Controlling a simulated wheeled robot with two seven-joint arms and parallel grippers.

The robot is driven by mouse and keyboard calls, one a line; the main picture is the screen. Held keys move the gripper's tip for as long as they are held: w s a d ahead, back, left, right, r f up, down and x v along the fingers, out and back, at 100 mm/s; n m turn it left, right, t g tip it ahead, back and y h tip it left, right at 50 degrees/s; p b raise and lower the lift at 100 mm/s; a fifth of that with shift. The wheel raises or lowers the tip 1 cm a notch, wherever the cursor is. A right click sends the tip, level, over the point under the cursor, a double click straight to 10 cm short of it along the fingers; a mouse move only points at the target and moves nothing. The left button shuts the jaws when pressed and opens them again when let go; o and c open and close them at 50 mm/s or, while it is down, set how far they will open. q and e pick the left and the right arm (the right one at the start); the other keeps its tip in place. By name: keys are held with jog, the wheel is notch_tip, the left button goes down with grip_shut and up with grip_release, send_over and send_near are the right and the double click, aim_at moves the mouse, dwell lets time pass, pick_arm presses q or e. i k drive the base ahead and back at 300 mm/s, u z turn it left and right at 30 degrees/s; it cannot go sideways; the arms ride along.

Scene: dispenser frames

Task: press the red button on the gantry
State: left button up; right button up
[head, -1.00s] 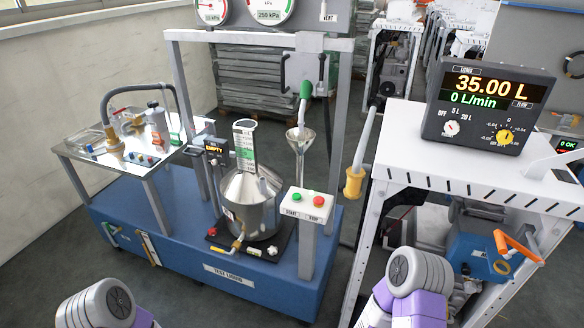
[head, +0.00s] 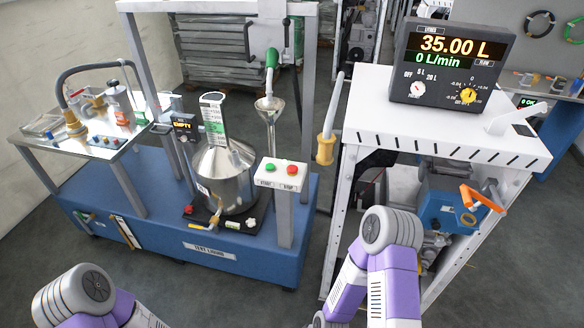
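The red button (head: 292,169) sits on the right side of a white box above the label STOP. A green button (head: 270,168) is beside it on the left, above START. The box stands on a grey post at the front right of the gantry (head: 134,50), a grey frame on a blue base (head: 250,250). Nothing covers the red button. My purple and white arm links show at the bottom left and bottom centre right. Neither gripper shows, and both arms are apart from the box.
A steel vessel (head: 224,178) and a funnel (head: 269,104) stand left of and behind the button box. A white bench (head: 440,135) with a meter (head: 448,65) reading 35.00 L stands at the right. Floor is clear in front of the base.

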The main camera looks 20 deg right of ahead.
aim_at(291, 169)
jog(key=u, duration=1)
jog(key=i, duration=1.4)
jog(key=z, duration=2.55)
